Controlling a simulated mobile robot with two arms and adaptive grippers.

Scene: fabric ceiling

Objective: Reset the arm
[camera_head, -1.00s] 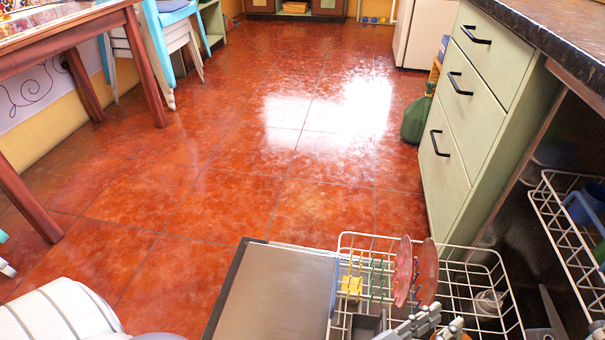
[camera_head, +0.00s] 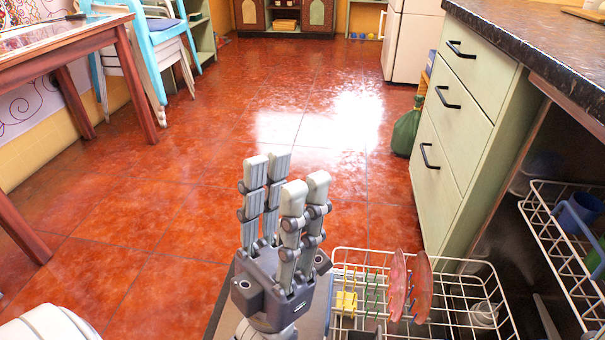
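My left gripper (camera_head: 286,178) is in the middle of the lower picture, with its fingers pointing up and away. The fingers stand apart with a gap between them, and nothing is held there. It is above the silver dishwasher door (camera_head: 219,318) and left of the lower rack (camera_head: 452,288). Two reddish plates (camera_head: 397,283) stand upright in that rack, to the right of the gripper and apart from it. My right gripper is not in view.
The upper rack (camera_head: 550,232) at right holds a blue cup (camera_head: 581,211). A green drawer cabinet (camera_head: 452,130) with a dark countertop (camera_head: 530,35) borders the right side. A table (camera_head: 100,38) and chairs (camera_head: 160,45) stand at left. The tiled floor between is clear.

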